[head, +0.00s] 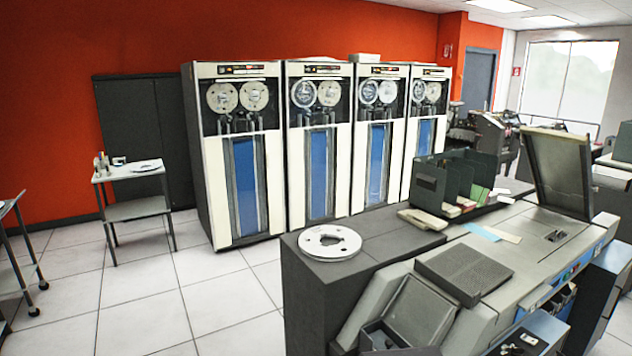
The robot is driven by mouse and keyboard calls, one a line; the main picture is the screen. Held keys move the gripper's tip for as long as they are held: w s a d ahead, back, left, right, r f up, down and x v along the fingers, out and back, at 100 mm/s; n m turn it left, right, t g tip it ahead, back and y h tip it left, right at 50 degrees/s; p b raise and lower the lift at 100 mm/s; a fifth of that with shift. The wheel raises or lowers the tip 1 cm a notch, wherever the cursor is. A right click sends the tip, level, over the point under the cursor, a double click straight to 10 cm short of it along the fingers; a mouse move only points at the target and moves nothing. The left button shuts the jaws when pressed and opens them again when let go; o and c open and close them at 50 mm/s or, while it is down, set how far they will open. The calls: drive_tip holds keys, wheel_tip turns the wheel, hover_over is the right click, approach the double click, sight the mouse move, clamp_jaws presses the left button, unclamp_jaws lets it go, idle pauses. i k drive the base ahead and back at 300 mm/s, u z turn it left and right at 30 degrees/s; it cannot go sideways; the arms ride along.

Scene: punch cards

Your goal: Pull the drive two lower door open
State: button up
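Several tall white tape drives stand side by side against the red wall in the head view. The second drive from the left (293,150) has two reels behind dark glass at the top. Its lower door (319,176) is a tall white panel with a blue strip down the middle, and it looks closed. The leftmost drive (215,180) looks alike, with its lower front also closed. Drive numbers are too small to read. The foot of the second drive is partly hidden by the console in front. My gripper is not in view.
A grey card machine (480,262) fills the right foreground, with a white reel (329,242) on its left end. A small table (130,176) stands left of the drives, before a dark cabinet (140,120). Tiled floor (205,285) is clear in front of the leftmost drive.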

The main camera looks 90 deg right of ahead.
sight(296, 134)
drive_tip(key=u, duration=0.75)
drive_tip(key=k, duration=0.15)
drive_tip(key=z, duration=3.15)
drive_tip(key=i, duration=2.7)
